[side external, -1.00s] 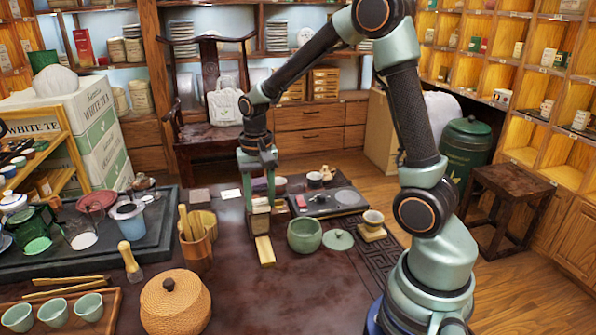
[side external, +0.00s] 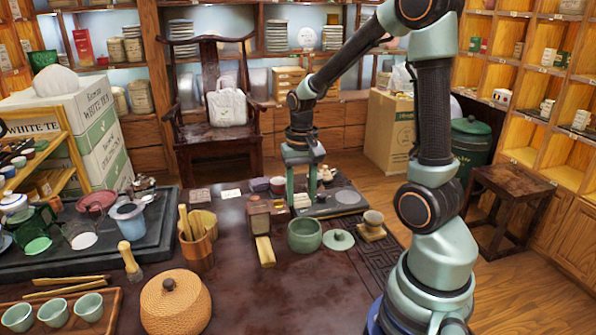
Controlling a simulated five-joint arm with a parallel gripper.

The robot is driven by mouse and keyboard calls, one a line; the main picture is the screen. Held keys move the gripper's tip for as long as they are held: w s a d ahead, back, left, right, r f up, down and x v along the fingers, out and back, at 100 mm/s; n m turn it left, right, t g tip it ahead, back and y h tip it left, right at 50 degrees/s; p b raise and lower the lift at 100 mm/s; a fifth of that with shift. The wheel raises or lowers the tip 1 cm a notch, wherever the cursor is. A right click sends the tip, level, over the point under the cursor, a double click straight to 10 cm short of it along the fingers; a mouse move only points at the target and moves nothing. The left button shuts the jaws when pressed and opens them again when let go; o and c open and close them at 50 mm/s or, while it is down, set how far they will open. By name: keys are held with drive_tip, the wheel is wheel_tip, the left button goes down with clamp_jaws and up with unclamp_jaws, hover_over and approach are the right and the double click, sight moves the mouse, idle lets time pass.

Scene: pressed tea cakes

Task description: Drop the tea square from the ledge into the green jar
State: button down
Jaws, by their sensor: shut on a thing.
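The open green jar (side external: 304,237) stands on the dark table, with its green lid (side external: 338,240) lying to its right. My gripper (side external: 301,203) is upright, its fingers pointing down, just above the jar's rim in the picture. I cannot tell whether it is over the jar's mouth or behind it. It is shut on a small pale piece, which I take to be the tea square; the fingers hide much of it. The wooden stand with a pale sloping strip (side external: 265,251), likely the ledge, is left of the jar. I see no tea square on it.
A dark tray (side external: 345,199) with small items lies behind the jar, and a small cup on a wooden stand (side external: 372,227) is to the right. A tool holder (side external: 196,250) and a woven lidded basket (side external: 176,303) stand left.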

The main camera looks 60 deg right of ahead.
sight(306, 205)
drive_tip(key=shift+s+d+f, duration=0.2)
drive_tip(key=shift+s+f, duration=0.3)
drive_tip(key=shift+f, duration=2.05)
drive_tip(key=shift+c, duration=1.4)
unclamp_jaws()
drive_tip(key=shift+r, duration=0.1)
drive_tip(key=shift+r, duration=2.95)
